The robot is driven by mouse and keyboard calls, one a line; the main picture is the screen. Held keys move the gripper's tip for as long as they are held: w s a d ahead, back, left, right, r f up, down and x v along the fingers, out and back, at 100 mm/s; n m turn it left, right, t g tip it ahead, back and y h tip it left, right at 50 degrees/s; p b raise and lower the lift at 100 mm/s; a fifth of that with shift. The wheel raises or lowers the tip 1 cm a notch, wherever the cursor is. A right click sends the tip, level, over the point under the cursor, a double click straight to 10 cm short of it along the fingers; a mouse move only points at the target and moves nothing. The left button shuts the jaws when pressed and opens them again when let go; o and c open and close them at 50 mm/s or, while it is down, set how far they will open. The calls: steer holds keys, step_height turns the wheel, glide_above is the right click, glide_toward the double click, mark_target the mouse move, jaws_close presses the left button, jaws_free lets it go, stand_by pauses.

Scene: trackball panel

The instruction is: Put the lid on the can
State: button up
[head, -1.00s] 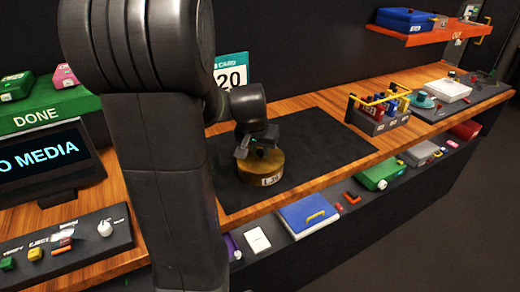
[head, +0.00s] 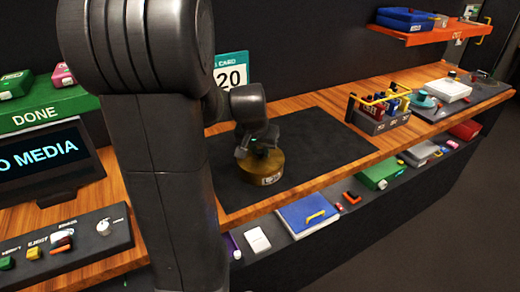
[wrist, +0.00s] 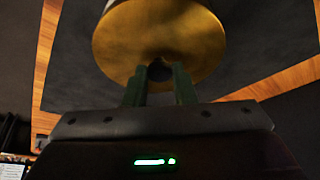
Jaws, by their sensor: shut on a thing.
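A round gold-brown can (head: 262,172) with a pale label on its side stands upright on the dark mat (head: 320,150). My gripper (wrist: 158,88) is shut on that knob, one finger on each side. In the head view my gripper (head: 258,150) is right above the can, touching its top region. The lid looks to be on or very close to the can's top; the seam between them is hidden, so I cannot tell how it sits.
A rack with blue and red items and a yellow handle (head: 382,108) stands to the right on the wooden counter. A control panel and screen (head: 50,160) are at the left. A lower shelf holds a blue folder (head: 308,215). The mat's right part is clear.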

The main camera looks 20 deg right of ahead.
stand_by(0.9)
steer(key=o, duration=1.5)
steer(key=shift+r+p, duration=2.55)
steer(key=shift+r, duration=0.95)
jaws_close()
